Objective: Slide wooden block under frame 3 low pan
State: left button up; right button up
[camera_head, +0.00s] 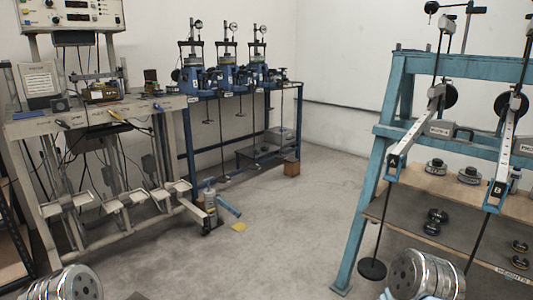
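A small brown block (291,168), wooden-looking, sits on the floor by the right foot of the blue bench (188,140). Three dial-gauge frames stand on that bench, with the rightmost (259,62) at its far end. Thin rods hang below them; low ends are small and partly hidden. The grey bench (30,128) at left carries several low pale pans (124,200) near the floor. No frame number is readable, so I cannot tell which pan belongs to frame 3. Neither gripper's fingers are visible.
A teal lever frame (397,90) stands at right; a dark round weight (372,269) hangs near its leg. The middle floor (290,230) is clear.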

aim_at(292, 165)
jog(key=i+z, duration=0.1)
jog(key=i, duration=0.45)
jog(key=i+z, duration=0.1)
jog(key=i, duration=0.45)
jog(key=i+z, duration=0.1)
jog(key=i, duration=0.5)
jog(key=i+j+z, duration=0.1)
jog(key=i, duration=0.45)
jog(key=i+j+z, duration=0.1)
jog(key=i, duration=0.45)
jog(key=i+j+z, duration=0.1)
jog(key=i+j, duration=0.2)
jog(key=i, duration=0.2)
jog(key=i+l+z, duration=0.15)
jog(key=i+z, duration=0.15)
jog(key=i, duration=1.6)
jog(key=i+l+u, duration=0.2)
jog(key=i+u, duration=0.15)
jog(key=i+l+u, duration=0.95)
jog(key=l+u, duration=0.15)
jog(key=i+l+u, duration=0.15)
jog(key=l+u, duration=0.2)
jog(key=l, duration=0.15)
jog(key=i+l+u, duration=0.1)
jog(key=l+u, duration=0.3)
jog(key=l, duration=0.15)
jog(key=l+u, duration=0.35)
jog(key=l, duration=0.25)
jog(key=l+u, duration=0.35)
jog(key=l, duration=0.25)
